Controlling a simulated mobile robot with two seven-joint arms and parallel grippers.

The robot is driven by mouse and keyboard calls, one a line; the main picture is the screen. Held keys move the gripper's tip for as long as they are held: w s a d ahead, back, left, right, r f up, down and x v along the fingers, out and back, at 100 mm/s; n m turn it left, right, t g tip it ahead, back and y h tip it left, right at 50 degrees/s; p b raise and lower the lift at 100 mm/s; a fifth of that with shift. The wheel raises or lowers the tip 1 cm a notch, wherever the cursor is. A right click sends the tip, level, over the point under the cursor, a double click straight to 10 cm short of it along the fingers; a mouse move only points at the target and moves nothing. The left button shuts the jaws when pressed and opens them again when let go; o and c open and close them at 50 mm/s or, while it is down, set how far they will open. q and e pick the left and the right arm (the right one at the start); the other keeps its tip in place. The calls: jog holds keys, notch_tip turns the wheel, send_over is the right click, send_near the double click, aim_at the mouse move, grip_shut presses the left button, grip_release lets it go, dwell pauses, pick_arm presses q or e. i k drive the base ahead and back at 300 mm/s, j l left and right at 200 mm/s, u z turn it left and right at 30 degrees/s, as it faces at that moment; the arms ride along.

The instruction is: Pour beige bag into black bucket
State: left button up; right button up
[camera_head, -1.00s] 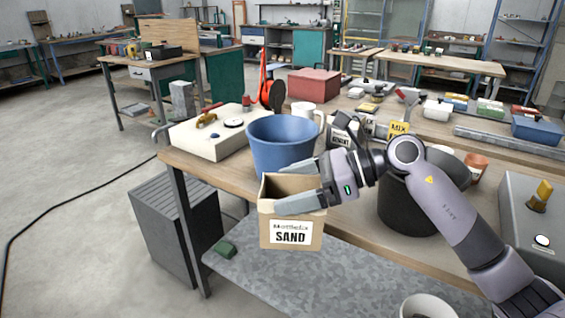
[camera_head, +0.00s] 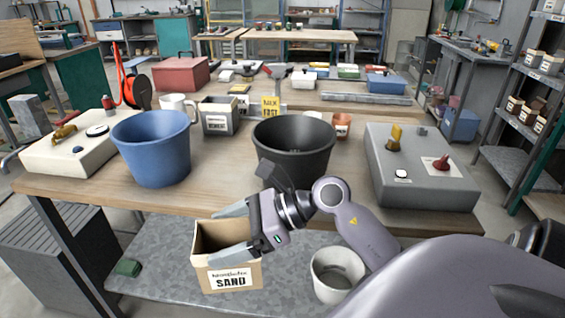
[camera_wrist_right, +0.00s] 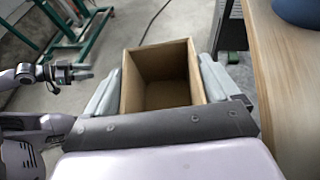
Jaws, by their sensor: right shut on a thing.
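The beige bag is a beige open-topped box labelled SAND (camera_head: 230,276). My right gripper (camera_head: 230,232) is shut on it, one finger on each side, and holds it upright in front of the table, below the tabletop's level. The wrist view shows the open beige box (camera_wrist_right: 160,60) between the fingers; what is inside cannot be made out. The black bucket (camera_head: 293,150) stands upright on the table, behind and to the right of the box, partly covered by my right wrist. My left gripper (camera_wrist_right: 85,70) shows small at the left of the wrist view.
A blue bucket (camera_head: 152,150) stands on the table left of the black one. A grey control box (camera_head: 420,165) stands to the right. A cement box (camera_head: 219,117) and a MIX FAST sign (camera_head: 270,108) are behind. A white pot (camera_head: 337,275) sits on the lower shelf.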

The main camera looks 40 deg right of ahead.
aim_at(303, 145)
jog(key=j+z, duration=0.1)
jog(key=z, duration=1.35)
jog(key=i+j, duration=0.05)
